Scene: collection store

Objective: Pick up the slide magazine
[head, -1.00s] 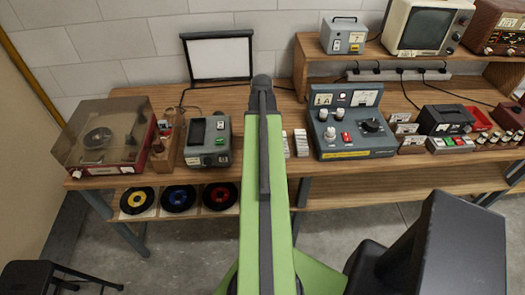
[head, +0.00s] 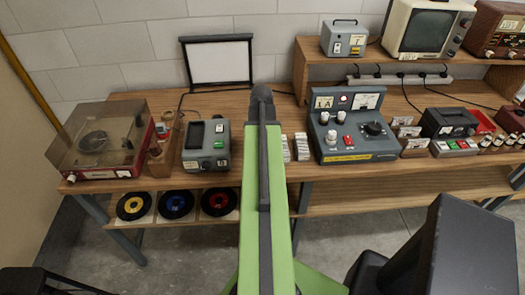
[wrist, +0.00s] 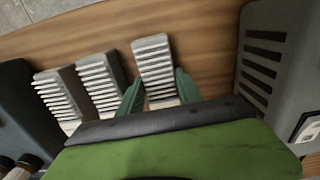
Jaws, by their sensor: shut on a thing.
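Several pale ribbed slide magazines with grey sides stand in a row on the wooden bench. In the wrist view, one magazine (wrist: 154,68) is between the green fingers of my gripper (wrist: 159,92), which is shut on it. I cannot tell whether it is clear of the bench. Two other magazines, the middle one (wrist: 101,82) and the outer one (wrist: 60,95), stand to its left. In the head view, two magazines (head: 302,147) show just right of my arm. My gripper and the held magazine are hidden there behind my arm.
A grey slotted device (wrist: 268,60) stands close on the right in the wrist view. In the head view a blue-grey control unit (head: 335,150) is right of the magazines, and a grey projector-like device (head: 206,147) is left of my arm. A white screen (head: 219,62) stands behind.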

